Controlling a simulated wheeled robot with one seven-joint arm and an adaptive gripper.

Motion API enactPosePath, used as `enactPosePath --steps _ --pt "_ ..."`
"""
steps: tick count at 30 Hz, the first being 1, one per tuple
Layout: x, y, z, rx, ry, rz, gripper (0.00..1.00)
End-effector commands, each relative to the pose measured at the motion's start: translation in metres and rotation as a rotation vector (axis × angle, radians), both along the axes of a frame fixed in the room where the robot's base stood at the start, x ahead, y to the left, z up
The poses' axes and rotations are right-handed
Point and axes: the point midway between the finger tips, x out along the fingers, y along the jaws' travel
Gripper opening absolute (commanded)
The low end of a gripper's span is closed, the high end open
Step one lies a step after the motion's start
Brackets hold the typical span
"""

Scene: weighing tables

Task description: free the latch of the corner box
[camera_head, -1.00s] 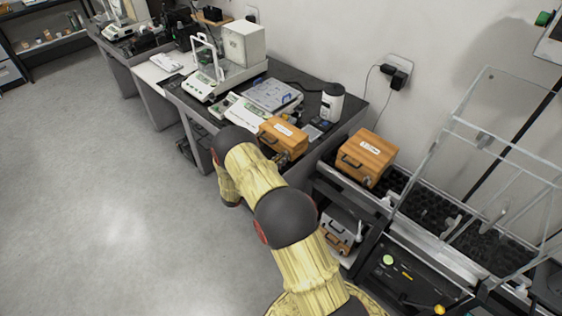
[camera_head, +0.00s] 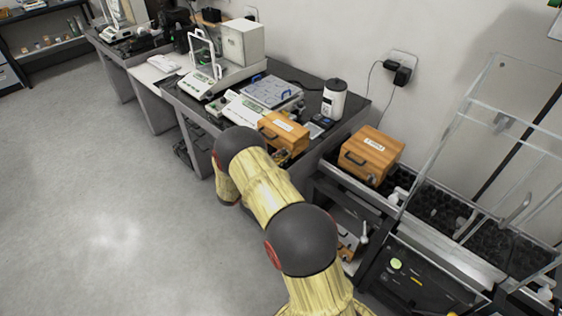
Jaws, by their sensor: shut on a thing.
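An orange-brown wooden box (camera_head: 285,131) with a dark handle and a white label sits at the near right corner of the grey table (camera_head: 318,151); I take it to be the corner box. My arm reaches up to its front and hides part of that side. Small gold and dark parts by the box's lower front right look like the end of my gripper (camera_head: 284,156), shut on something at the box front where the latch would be. The latch and the exact contact are too small and covered to make out.
A second wooden box (camera_head: 371,155) stands on a black-topped rack at right, beside a clear-walled frame (camera_head: 480,130). Floor at left is clear.

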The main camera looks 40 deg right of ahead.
Motion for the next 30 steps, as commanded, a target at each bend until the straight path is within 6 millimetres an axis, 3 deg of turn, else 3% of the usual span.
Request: enactPosePath --steps 15,30 --pt "-0.0010 0.0000 -0.0037 0.028 -0.362 -0.001 0.00" --pt "-0.0013 0.0000 -0.0026 0.037 -0.446 -0.002 0.00"
